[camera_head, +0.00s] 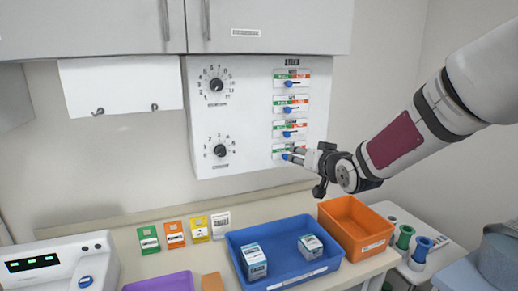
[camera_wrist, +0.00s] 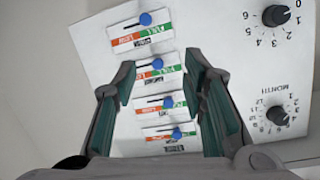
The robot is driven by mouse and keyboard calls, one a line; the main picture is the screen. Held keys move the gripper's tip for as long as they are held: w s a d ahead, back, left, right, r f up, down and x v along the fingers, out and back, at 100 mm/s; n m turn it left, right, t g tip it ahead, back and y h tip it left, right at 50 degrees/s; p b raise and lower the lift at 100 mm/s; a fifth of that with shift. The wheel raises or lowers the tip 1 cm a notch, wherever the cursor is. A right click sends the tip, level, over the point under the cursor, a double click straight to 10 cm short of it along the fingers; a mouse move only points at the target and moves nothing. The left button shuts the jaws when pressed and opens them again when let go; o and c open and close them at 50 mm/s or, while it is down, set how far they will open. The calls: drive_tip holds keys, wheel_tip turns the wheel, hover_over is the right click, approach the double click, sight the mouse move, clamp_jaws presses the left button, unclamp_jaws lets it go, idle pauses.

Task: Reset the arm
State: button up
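My gripper (camera_head: 296,155) is at the lower right of the white wall panel (camera_head: 252,130), with its fingertips close to the lowest blue slider (camera_head: 286,157). Whether it touches the panel cannot be told. In the wrist view my gripper (camera_wrist: 160,72) has its two fingers spread apart with nothing held between them. That view is turned over and shows the slider strips with blue knobs (camera_wrist: 145,18) beyond and between the fingers. My arm reaches in from the upper right of the head view.
The panel carries two black dials (camera_head: 216,85). Below, the counter holds a blue tray (camera_head: 285,228) with two small boxes, an orange bin (camera_head: 355,222), several coloured cards (camera_head: 174,235) and a white device (camera_head: 62,265). Cabinets (camera_head: 265,25) hang above. Open air lies between panel and counter.

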drive_tip(key=s+d+g+h, duration=0.3)
drive_tip(key=s+g, duration=0.6)
drive_tip(key=s, duration=3.1)
drive_tip(key=shift+d+n, duration=0.15)
drive_tip(key=shift+n, duration=0.15)
